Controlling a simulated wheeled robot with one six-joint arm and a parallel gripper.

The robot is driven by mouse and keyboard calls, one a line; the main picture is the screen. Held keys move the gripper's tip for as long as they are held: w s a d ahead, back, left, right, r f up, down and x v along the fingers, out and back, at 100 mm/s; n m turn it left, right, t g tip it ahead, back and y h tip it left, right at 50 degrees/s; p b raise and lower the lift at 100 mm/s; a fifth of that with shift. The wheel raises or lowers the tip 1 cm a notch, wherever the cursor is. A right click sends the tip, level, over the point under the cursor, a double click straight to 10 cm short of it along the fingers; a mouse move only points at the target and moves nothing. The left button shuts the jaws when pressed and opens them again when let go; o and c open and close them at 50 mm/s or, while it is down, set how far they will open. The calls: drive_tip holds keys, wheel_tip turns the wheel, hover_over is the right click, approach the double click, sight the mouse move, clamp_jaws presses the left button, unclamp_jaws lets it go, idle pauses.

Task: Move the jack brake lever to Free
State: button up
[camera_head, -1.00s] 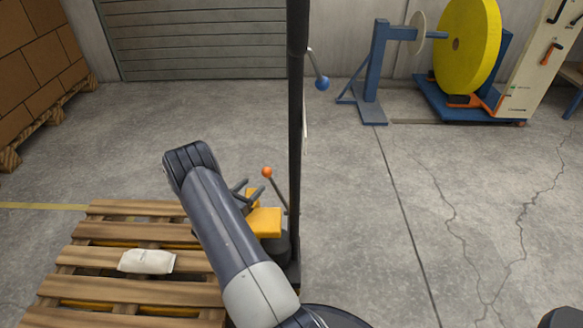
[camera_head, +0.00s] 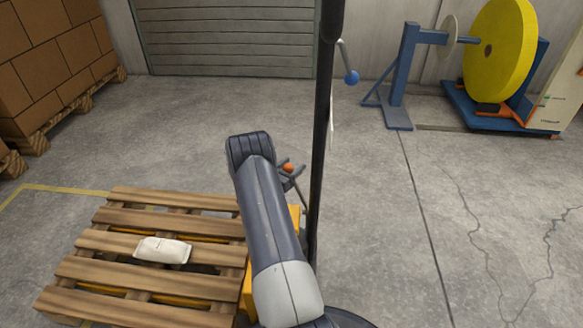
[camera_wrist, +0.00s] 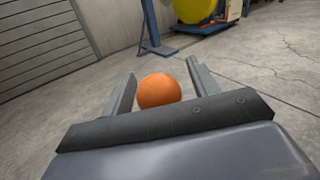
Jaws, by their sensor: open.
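An orange ball knob (camera_head: 288,168) tops a thin dark lever beside the yellow pallet jack (camera_head: 295,216), which my arm largely hides. In the wrist view, the orange knob (camera_wrist: 158,91) appears between the two fingers of my gripper (camera_wrist: 161,70), with gaps on both sides. My gripper (camera_head: 291,167) is open and is at the knob in the head view. Whether a finger touches the knob or lever cannot be told. No Free marking is readable.
A dark upright post (camera_head: 322,130) stands just right of the lever. A wooden pallet (camera_head: 130,219) with a white packet (camera_head: 162,250) lies left of my arm. A blue-knobbed crank (camera_head: 351,77) and a yellow reel (camera_head: 499,50) are behind. Floor on the right is clear.

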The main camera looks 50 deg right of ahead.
drive_tip(key=shift+c, duration=0.5)
clamp_jaws()
drive_tip(key=s+d+m+y+b, duration=0.2)
drive_tip(key=s+d+m, duration=0.1)
drive_tip(key=s+d, duration=0.4)
drive_tip(key=s, duration=0.2)
drive_tip(key=shift+s+d+r, duration=0.3)
drive_tip(key=shift+r, duration=0.1)
